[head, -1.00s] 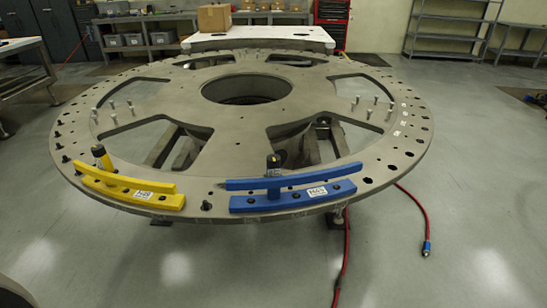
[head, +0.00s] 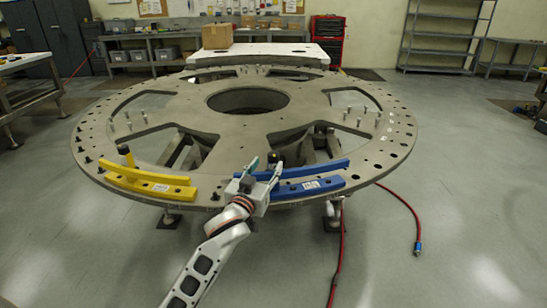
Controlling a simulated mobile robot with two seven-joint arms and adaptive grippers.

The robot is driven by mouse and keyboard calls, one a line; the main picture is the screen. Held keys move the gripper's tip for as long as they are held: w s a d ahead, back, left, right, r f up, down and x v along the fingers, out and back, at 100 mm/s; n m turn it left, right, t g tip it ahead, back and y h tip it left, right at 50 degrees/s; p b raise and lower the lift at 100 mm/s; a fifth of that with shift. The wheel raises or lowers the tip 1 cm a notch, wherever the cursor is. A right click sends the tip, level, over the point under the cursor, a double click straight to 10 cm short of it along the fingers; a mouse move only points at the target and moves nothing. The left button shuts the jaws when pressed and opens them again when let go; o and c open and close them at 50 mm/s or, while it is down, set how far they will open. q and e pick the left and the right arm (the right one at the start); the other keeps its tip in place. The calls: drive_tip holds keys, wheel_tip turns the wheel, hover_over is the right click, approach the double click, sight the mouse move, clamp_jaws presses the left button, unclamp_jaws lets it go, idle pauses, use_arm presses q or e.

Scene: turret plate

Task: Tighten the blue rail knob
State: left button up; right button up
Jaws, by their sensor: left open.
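The blue rail (head: 308,187) lies along the near edge of the round grey turret plate (head: 236,133), right of centre. Its black knob (head: 273,159) stands upright near the rail's left end. My left gripper (head: 265,171) is open at that end, with its teal fingertips pointing up and away toward the knob. It overlaps the knob's lower part and the rail's left end in the picture. I cannot tell whether the fingers touch the knob. My right gripper is not in view.
A yellow rail (head: 150,186) with its own black knob (head: 123,150) sits left on the plate. Several small pegs stand on the plate, which has large openings. A red hose (head: 410,209) lies on the floor at right. Shelves and benches stand at the back.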

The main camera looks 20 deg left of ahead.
sight(272, 158)
use_arm(q)
drive_tip(key=shift+w+d+r, duration=0.1)
drive_tip(key=shift+w, duration=3.45)
drive_tip(key=shift+c, duration=0.4)
drive_tip(key=c, duration=1.1)
